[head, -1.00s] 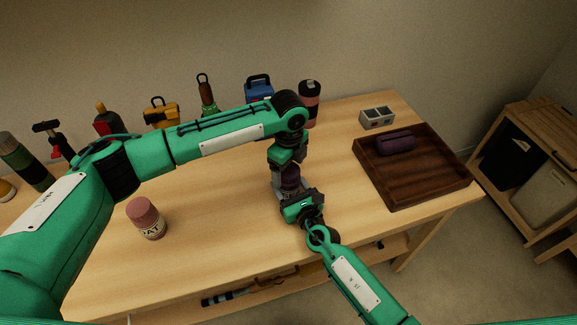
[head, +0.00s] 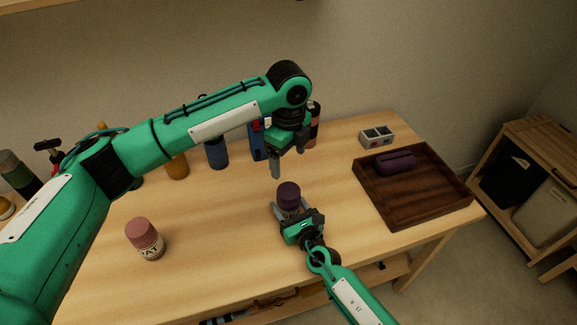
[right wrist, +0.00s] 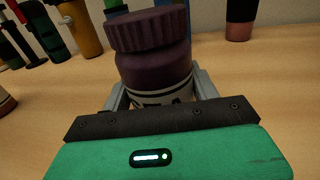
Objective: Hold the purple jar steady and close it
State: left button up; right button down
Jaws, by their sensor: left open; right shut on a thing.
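The purple jar (head: 290,207) stands upright on the table, with its dark purple lid (head: 288,189) on top. In the right wrist view the ridged lid (right wrist: 152,29) sits on the jar (right wrist: 155,75); I cannot tell whether it is fully tight. My right gripper (head: 292,212) is shut on the jar's body from the near side, and its grey fingers show on both sides of it in the right wrist view. My left gripper (head: 287,160) is open and empty, pointing down above the lid and apart from it.
A pink-lidded jar (head: 145,240) stands at the left front of the table. A dark wooden tray (head: 425,203) with a purple case (head: 395,162) lies to the right, a small grey box (head: 377,137) behind it. Several bottles and tools line the back.

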jog(key=shift+c, duration=1.5)
grip_release()
jog(key=v, duration=0.6)
jog(key=b+v, duration=0.1)
jog(key=v, duration=0.5)
jog(key=shift+s+d+f, duration=0.1)
jog(key=shift+s+f, duration=0.1)
jog(key=shift+s+d+r+b, duration=0.15)
jog(key=shift+s+d+b, duration=0.2)
jog(key=shift+s, duration=0.3)
